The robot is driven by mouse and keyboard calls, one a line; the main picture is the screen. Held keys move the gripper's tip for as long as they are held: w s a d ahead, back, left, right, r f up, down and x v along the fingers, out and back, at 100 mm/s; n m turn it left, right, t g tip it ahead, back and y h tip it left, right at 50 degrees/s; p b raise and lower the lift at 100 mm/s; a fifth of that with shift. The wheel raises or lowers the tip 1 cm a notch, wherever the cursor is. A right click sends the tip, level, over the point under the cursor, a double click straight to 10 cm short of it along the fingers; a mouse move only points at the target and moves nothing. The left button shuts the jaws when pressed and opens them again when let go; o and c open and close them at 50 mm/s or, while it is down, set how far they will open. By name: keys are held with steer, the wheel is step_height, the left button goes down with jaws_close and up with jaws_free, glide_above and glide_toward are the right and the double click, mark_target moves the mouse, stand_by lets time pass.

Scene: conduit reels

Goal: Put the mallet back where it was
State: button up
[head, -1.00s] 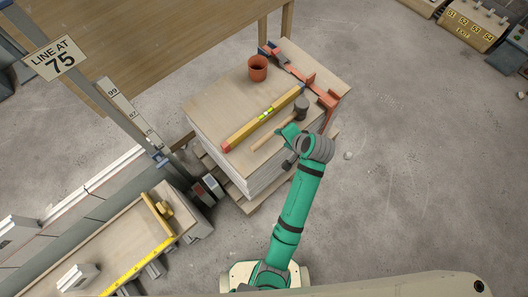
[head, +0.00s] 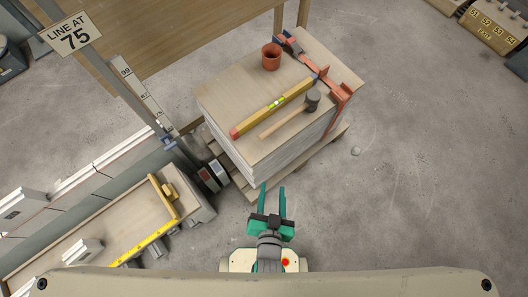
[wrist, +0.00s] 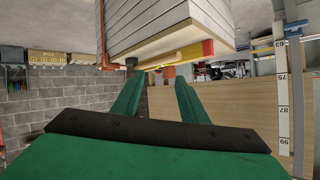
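The mallet (head: 291,116) lies on top of the stacked boards (head: 220,93), its dark head to the right and its wooden handle pointing down-left. It lies beside the yellow level (head: 270,107), roughly parallel to it. My gripper (head: 273,188) is open and empty, below the stack in the head view and apart from it. In the wrist view my gripper (wrist: 157,85) shows its two green fingers spread with nothing between them. The mallet's dark head (wrist: 132,63) shows small at the stack's edge there.
A bench with a yellow rule (head: 150,241) stands at lower left. A sign post (head: 112,103) rises left of the stack. The floor to the right is mostly clear.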

steer(key=s+a+r+n+t, duration=0.2)
steer(key=s+r+n, duration=0.1)
steer(key=s+r, duration=0.4)
step_height(320, 180, up, 3)
steer(key=shift+s+a+r+n+t+y, duration=0.1)
steer(key=shift+s+a+n+t+y, duration=0.05)
steer(key=shift+a+n+t+y, duration=0.2)
stand_by(0.7)
